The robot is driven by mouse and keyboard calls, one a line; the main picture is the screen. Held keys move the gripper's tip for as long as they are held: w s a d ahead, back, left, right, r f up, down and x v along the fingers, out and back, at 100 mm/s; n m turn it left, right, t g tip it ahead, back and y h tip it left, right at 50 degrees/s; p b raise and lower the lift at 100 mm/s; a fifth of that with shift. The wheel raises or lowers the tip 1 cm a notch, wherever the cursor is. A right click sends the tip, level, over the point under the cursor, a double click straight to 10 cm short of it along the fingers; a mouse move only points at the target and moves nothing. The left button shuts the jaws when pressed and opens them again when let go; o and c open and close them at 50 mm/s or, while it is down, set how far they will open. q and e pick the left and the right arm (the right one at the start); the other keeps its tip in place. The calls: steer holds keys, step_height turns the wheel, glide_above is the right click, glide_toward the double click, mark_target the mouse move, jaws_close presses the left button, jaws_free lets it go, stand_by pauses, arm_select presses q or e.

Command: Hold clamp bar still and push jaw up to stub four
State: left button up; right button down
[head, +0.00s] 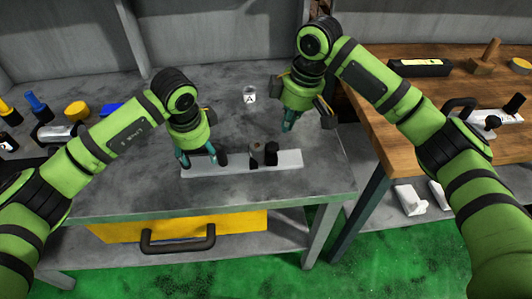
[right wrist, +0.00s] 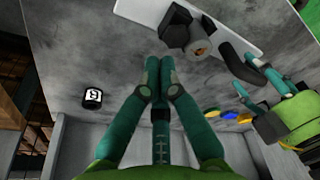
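The pale clamp bar (head: 290,159) lies flat on the grey bench, left to right, and also shows in the right wrist view (right wrist: 135,8). Dark blocks stand on its right half; one with a tan round end (head: 256,152) appears to be the jaw, also in the right wrist view (right wrist: 199,45). My left gripper (head: 198,159) is over the bar's left part with its fingers apart, beside a black piece (head: 222,158). I see no clear grip. My right gripper (head: 288,129) is behind and above the blocks, its fingertips together and empty (right wrist: 158,62). I cannot make out stub four.
Tools and a yellow round item (head: 77,110) are at the bench's left. A wooden table (head: 400,115) with tools stands to the right. The grey bench (head: 310,195) is clear in front of the bar.

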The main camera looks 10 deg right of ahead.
arm_select(q)
steer(key=shift+d+r, duration=0.1)
steer(key=shift+r, duration=0.05)
step_height(320, 180, up, 12)
steer(key=s, duration=0.2)
steer(key=shift+s+f, duration=0.15)
steer(key=shift+f, duration=0.05)
stand_by(0.4)
